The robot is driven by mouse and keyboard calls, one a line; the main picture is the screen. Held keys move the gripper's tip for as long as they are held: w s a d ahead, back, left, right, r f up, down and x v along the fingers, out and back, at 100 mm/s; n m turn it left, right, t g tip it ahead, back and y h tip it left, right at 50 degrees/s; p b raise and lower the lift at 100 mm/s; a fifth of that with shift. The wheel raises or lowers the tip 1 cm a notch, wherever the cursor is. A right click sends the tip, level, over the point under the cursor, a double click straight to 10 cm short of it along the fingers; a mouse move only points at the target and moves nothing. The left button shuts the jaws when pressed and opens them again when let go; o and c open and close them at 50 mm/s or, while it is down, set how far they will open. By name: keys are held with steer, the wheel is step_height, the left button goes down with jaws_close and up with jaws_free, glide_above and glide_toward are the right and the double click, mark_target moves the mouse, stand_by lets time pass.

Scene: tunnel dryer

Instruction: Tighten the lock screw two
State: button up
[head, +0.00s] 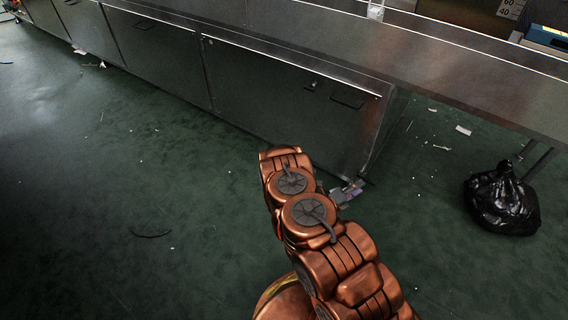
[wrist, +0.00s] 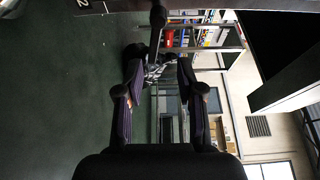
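My gripper (wrist: 160,70) is open in the wrist view, with its two dark fingers apart and nothing held between them. In the head view only a small part of my gripper (head: 348,191) shows beside my copper-coloured arm, low and near the bottom right corner of the steel cabinet (head: 285,100). A small dark fitting (head: 311,86) sits high on the cabinet door, left of a thin handle (head: 348,97). I cannot tell whether this fitting is a lock screw. No lock screw two can be made out in either view. My gripper is apart from the fitting.
A black bag (head: 502,200) stands on the green floor (head: 130,210) at the right, under the long steel bench (head: 455,75). Paper scraps (head: 463,130) lie on the floor. The floor left of my arm is mostly clear. The wrist view shows shelves (wrist: 205,37) sideways.

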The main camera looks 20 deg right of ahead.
steer(key=w+a+f+n+t+y, duration=0.1)
steer(key=w+a+n+y, duration=0.2)
steer(key=w+a+y, duration=0.5)
steer(key=w+a+r+n+y, duration=0.2)
steer(key=w+a, duration=0.2)
steer(key=a, duration=0.3)
steer(key=w+a+r+n+t+y, duration=0.1)
steer(key=w+a+r+n+y, duration=0.1)
steer(key=a, duration=0.5)
steer(key=shift+w+r+n+p, duration=0.35)
steer(key=shift+w+r+n, duration=0.35)
steer(key=shift+w, duration=0.7)
steer(key=shift+a+r+t, duration=0.15)
steer(key=shift+a+t, duration=0.05)
steer(key=shift+t, duration=0.1)
